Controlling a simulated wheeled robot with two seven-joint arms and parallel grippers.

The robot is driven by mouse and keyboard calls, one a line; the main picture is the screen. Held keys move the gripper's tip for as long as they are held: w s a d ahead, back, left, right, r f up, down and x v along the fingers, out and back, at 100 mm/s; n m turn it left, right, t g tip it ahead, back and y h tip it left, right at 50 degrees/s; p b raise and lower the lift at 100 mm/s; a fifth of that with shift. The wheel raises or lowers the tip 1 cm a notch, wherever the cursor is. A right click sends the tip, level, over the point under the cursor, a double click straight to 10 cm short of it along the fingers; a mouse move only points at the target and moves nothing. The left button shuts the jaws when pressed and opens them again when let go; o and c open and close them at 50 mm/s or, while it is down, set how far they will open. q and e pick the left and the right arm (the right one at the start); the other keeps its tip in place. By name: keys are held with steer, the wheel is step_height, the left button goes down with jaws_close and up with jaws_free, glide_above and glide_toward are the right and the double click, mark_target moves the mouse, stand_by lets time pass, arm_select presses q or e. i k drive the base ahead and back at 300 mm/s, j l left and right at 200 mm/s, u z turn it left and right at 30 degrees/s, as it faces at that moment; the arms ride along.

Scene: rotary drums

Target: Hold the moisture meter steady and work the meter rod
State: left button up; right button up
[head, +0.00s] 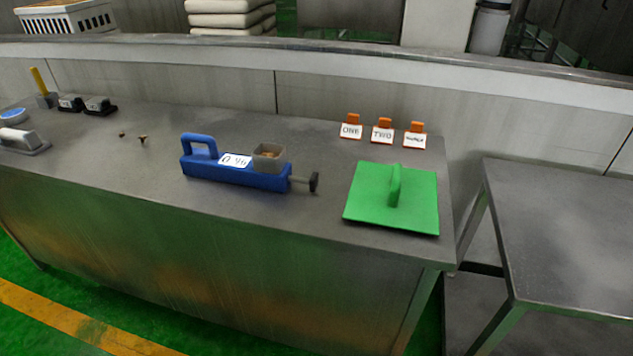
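The moisture meter (215,174) is a blue block lying on the metal table. It has a blue loop handle at its left end and a white display that seems to read 0.96. A small grey open cup (269,157) with brownish contents sits on its right part. The meter rod (312,183) sticks out of the right end and ends in a dark knob. Neither of my grippers is in view, and nothing touches the meter or the rod.
The metal table (110,170) holds a green square plate with a handle (370,195) right of the rod. Orange-clipped cards (382,134) stand behind it. Small dark bits (142,139) lie left of the meter. Grey and black items (97,105) sit far left. Another table (560,240) stands right.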

mark_target(311, 182)
steer(key=i+j+z, duration=0.2)
steer(key=i+j, duration=0.15)
steer(key=j, duration=0.25)
steer(key=i+j+z, duration=0.2)
steer(key=j, duration=0.45)
steer(key=i+j+z, duration=0.1)
steer(key=i+j, duration=0.15)
steer(key=j, duration=0.1)
